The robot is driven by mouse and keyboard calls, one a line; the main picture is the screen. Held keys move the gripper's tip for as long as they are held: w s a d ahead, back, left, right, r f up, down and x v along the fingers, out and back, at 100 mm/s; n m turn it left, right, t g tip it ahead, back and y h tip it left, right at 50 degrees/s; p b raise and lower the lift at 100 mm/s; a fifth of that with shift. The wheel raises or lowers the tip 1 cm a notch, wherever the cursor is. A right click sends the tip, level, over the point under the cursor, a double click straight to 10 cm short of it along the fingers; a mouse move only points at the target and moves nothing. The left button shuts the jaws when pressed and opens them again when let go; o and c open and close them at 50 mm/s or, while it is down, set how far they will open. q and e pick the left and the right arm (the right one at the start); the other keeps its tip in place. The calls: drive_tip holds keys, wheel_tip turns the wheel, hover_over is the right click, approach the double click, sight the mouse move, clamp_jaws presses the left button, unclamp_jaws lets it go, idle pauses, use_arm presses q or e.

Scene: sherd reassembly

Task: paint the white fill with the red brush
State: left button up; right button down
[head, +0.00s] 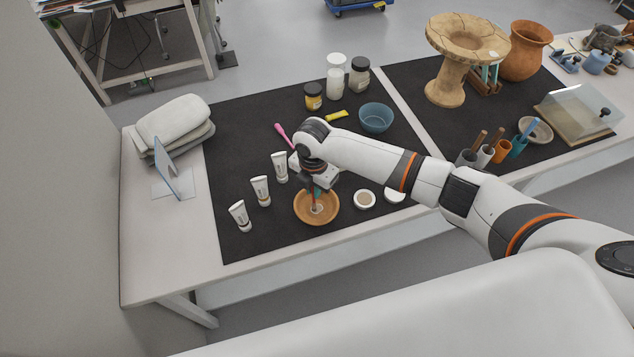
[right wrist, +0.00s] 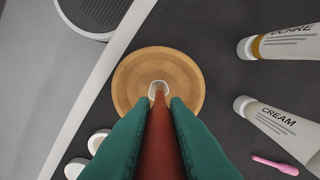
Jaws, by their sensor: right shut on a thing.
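A shallow orange-brown dish (head: 301,212) lies on the dark mat near the table's front edge. It also shows in the right wrist view (right wrist: 125,82). A small white patch, the white fill (right wrist: 158,86), is at its middle. My right gripper (head: 317,188) is over the dish, its green fingers (right wrist: 158,112) shut on the red brush (right wrist: 162,130). The brush points down at the white patch; I cannot tell whether its tip touches, as the handle and fingers hide part of it. My left gripper is not in view.
Tubes stand left of the dish, including the ochre (right wrist: 285,45) and cream (right wrist: 280,125) ones. Small round pots (head: 365,199) sit just right of it. A blue bowl (head: 376,118), jars (head: 335,84) and a pink tool (head: 284,133) are behind.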

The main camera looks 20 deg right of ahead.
drive_tip(key=shift+s+a, duration=0.1)
wheel_tip(320, 180, up, 6)
drive_tip(key=p, duration=0.6)
idle(0.3)
drive_tip(key=d+r+p, duration=0.2)
drive_tip(key=d+p, duration=0.1)
drive_tip(key=d, duration=0.4)
idle(0.5)
idle(0.4)
